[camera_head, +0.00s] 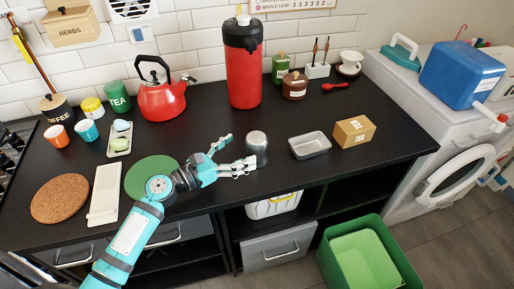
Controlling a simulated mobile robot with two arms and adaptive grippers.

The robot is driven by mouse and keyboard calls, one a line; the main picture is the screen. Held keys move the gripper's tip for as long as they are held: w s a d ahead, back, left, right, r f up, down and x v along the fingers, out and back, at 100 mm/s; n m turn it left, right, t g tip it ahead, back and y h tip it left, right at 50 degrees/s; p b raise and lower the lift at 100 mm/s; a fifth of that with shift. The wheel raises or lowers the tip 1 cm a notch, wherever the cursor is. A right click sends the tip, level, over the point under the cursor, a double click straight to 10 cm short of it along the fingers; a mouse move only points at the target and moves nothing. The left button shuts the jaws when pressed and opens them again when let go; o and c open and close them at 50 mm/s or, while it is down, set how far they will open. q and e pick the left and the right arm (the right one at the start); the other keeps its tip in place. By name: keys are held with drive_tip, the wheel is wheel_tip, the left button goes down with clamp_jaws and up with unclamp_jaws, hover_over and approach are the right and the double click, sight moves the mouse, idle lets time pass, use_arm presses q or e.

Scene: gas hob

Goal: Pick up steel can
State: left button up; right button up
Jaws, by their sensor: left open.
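The steel can (257,144) is a small grey metal cylinder standing upright on the black countertop, right of the counter's middle. My left gripper (240,153) is open beside it on its left, with its fingers pointing right toward the can. The lower finger ends close to the can's lower left side; whether it touches cannot be told. The upper finger ends a little above and left of the can. My left arm reaches in from the bottom left over a green round mat (142,172). My right gripper is not in view.
A grey metal tray (310,146) and a cardboard box (354,132) are right of the can. A tall red dispenser (243,75) and red kettle (163,99) stand behind. A cork mat (60,198) and white board (104,194) lie left. The counter's front edge is close below the can.

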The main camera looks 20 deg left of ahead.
sight(256, 143)
use_arm(q)
drive_tip(key=shift+f+b+x, duration=0.15)
drive_tip(key=shift+x, duration=1.4)
drive_tip(key=shift+f+b+x, duration=0.1)
drive_tip(key=shift+b+x, duration=0.05)
drive_tip(key=shift+x, duration=1.45)
drive_tip(key=shift+s, duration=0.15)
drive_tip(key=c, duration=0.9)
